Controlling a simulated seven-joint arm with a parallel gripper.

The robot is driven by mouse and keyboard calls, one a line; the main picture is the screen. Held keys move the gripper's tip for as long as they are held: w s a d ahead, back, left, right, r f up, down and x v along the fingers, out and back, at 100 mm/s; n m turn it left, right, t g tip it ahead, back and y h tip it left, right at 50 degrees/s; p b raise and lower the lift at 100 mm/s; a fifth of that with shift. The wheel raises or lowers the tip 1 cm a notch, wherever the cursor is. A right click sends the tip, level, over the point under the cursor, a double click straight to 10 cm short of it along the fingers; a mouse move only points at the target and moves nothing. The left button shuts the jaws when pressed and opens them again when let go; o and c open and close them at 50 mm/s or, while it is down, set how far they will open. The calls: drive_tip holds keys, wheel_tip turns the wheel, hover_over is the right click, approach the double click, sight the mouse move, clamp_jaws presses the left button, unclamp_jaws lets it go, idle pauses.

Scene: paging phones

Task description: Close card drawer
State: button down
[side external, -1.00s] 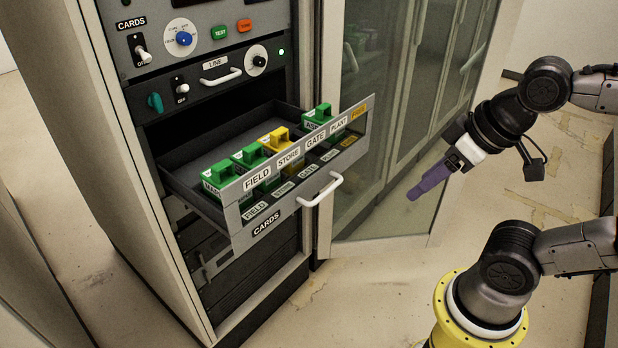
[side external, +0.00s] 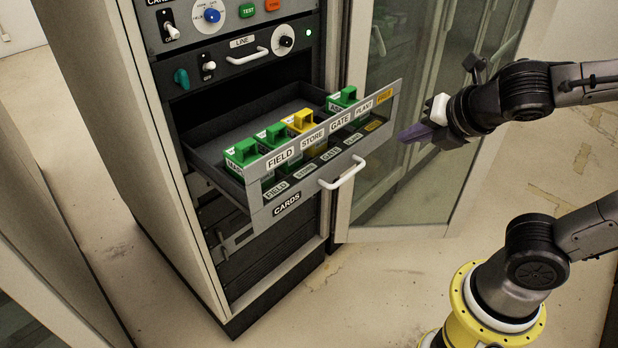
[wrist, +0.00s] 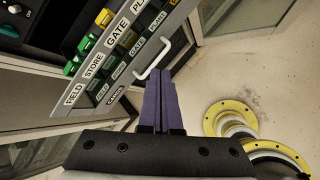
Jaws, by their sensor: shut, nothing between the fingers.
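The card drawer (side external: 327,152) is pulled out of the rack, with a grey labelled front and a white handle (side external: 343,172). Green and yellow cards (side external: 300,122) stand in it. My gripper (side external: 401,136) has purple fingers, shut and empty, to the right of the drawer front and apart from it in the side view. In the wrist view the shut fingers (wrist: 160,76) point at the drawer front, and their tips appear close to the handle (wrist: 154,60). I cannot tell the exact gap between the tips and the handle.
The rack's control panel (side external: 225,60) with knobs and switches is above the drawer. An open glass door (side external: 425,130) stands right of the rack, behind my gripper. The floor (side external: 390,285) in front of the drawer is clear, apart from my yellow base.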

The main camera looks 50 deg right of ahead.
drive_tip(key=w+a+f+n+y, duration=0.2)
drive_tip(key=w+a+n, duration=0.1)
drive_tip(key=a+n, duration=0.5)
drive_tip(key=n+y, duration=0.1)
drive_tip(key=n, duration=0.3)
approach(298, 183)
wheel_tip(298, 183, down, 4)
drive_tip(key=w, duration=0.2)
drive_tip(key=shift+w+f, duration=0.25)
drive_tip(key=shift+w, duration=0.65)
drive_tip(key=w, duration=2.7)
drive_tip(key=shift+w, duration=0.1)
drive_tip(key=shift+w+r, duration=0.15)
drive_tip(key=shift+w, duration=0.7)
